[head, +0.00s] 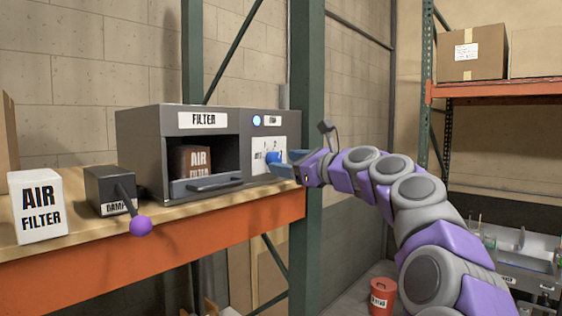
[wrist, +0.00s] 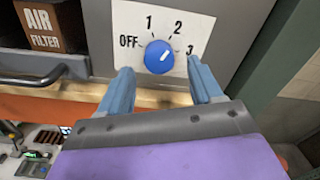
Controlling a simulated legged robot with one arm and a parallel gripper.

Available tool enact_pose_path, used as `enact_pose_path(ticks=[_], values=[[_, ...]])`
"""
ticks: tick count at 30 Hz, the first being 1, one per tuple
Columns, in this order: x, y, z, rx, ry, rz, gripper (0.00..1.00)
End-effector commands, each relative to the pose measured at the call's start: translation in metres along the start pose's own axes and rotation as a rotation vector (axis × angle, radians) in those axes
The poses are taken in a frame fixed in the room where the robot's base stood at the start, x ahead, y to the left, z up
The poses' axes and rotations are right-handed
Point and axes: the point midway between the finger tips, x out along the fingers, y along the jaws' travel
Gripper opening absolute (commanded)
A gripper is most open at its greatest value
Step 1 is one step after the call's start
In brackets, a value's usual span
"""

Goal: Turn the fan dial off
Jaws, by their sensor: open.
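The fan dial is a round blue knob (wrist: 158,57) on a white plate marked OFF, 1, 2 and 3. Its pale pointer line slants up and right, seemingly between 2 and 3. In the head view the dial (head: 272,157) is on the grey unit's right panel, partly covered by my gripper (head: 289,160). In the wrist view my gripper (wrist: 159,67) is open, with one blue finger at the lower left of the knob and the other to its right. Gaps show between the fingers and the knob. Whether the tips touch the panel is unclear.
The filter bay (head: 205,148) holds a brown air filter box (head: 194,161). A damper box (head: 108,184) with a purple-knobbed lever and a white air filter box (head: 38,207) stand left on the bench. A green post (head: 310,90) rises close to the dial's right.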

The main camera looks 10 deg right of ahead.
Motion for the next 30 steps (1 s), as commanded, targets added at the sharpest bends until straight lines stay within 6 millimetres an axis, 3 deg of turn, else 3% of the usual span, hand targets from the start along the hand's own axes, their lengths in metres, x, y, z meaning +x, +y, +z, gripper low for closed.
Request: enact_pose_path(ticks=[8,19,30], values=[[0.023,0.000,0.001,-0.002,0.001,0.000,0.65],[0.026,0.000,0.001,-0.002,0.000,0.000,0.65],[0.026,0.000,0.001,-0.001,0.000,-0.001,0.31]])
